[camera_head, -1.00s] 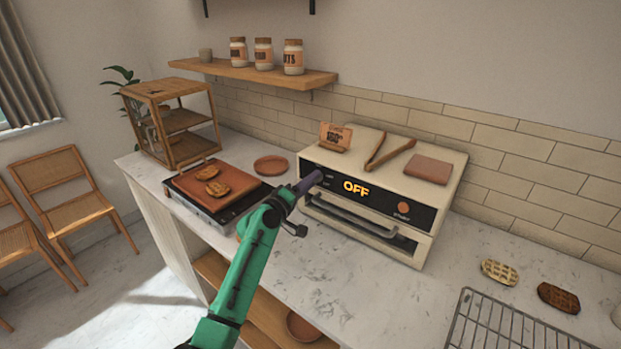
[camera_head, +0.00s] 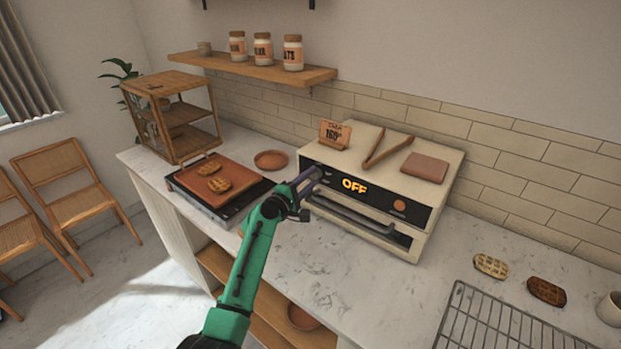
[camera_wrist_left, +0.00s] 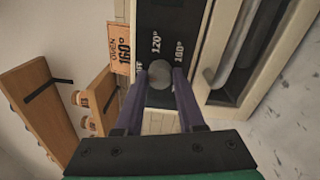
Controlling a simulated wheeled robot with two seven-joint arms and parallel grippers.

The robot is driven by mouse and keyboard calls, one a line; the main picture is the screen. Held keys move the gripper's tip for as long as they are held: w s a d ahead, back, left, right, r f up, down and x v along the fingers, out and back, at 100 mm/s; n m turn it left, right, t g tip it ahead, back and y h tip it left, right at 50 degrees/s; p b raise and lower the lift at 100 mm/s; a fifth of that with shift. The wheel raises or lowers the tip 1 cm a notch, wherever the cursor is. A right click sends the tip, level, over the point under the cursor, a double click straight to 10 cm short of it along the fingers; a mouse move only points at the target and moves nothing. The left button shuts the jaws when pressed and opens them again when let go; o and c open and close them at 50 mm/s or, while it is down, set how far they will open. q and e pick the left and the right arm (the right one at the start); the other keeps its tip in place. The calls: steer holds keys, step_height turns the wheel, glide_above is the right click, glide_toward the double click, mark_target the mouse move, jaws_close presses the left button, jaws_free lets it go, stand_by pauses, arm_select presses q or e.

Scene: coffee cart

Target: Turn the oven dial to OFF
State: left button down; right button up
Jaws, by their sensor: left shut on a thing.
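The oven (camera_head: 395,150) is a cream box on the counter with a black front panel. Its display (camera_head: 354,186) reads OFF in orange. In the left wrist view the dial (camera_wrist_left: 160,73) is a round grey knob on the panel, with 120° and another temperature mark beside it. The mark at its left is partly covered by a finger. My left gripper (camera_head: 316,174) is at the panel's left end; its purple fingers, also in the left wrist view (camera_wrist_left: 160,80), are shut on the dial from both sides. The dial's pointer cannot be made out. My right gripper is not in view.
The oven door handle (camera_head: 352,213) runs below the panel. A griddle (camera_head: 215,199) with waffles stands left.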

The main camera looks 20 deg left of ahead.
arm_select(q)
steer(key=shift+f, duration=0.15)
steer(key=c, duration=0.5)
jaws_free()
steer(key=shift+a, duration=0.1)
steer(key=shift+s, duration=0.1)
steer(key=b+v, duration=0.2)
steer(key=v, duration=1.2)
steer(key=shift+s+b, duration=0.25)
steer(key=shift+b, duration=0.1)
